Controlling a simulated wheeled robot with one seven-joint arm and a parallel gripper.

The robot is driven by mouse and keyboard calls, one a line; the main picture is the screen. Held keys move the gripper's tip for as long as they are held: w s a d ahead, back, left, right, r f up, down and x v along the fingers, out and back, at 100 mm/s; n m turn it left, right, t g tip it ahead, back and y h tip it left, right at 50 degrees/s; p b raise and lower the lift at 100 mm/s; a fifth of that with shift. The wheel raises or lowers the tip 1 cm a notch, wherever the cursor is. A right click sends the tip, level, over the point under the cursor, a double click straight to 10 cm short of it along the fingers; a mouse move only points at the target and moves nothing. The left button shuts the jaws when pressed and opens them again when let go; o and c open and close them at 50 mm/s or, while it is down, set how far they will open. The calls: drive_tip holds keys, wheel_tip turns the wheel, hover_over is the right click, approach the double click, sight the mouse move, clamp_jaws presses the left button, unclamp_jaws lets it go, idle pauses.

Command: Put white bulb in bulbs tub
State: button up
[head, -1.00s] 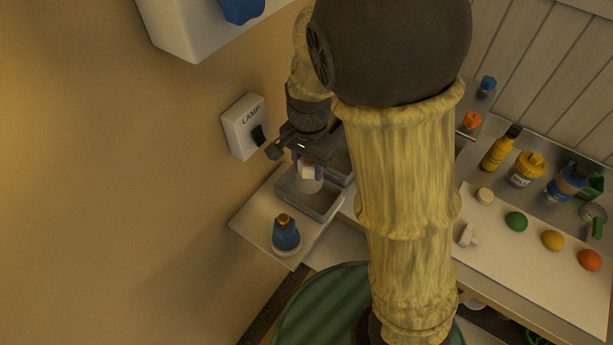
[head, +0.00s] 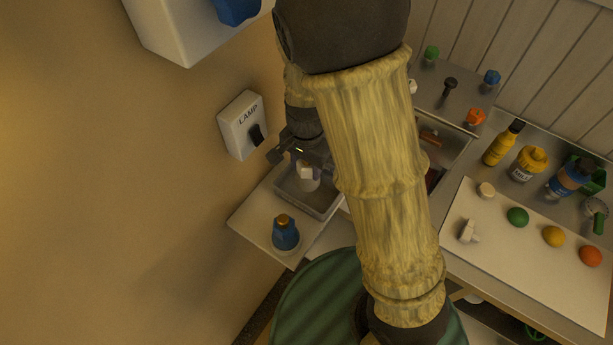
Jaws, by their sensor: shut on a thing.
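The white bulb (head: 309,183) hangs base up under my gripper (head: 306,167), whose jaws are shut on its pale base. The bulb is over or just inside a grey open tub (head: 316,211) on the small wall shelf; I cannot tell whether it touches the tub's floor. My arm hides the tub's right side. No label on this tub can be seen.
A blue lamp with a brass-coloured top (head: 285,234) stands on the shelf (head: 256,223), in front of the tub. A LAMP switch box (head: 241,122) is on the wall, close left of my gripper.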

sight(307, 176)
drive_tip(key=shift+f, duration=0.45)
drive_tip(key=shift+f, duration=0.1)
drive_tip(key=shift+f, duration=1.75)
drive_tip(key=shift+f, duration=0.15)
drive_tip(key=o, duration=1.1)
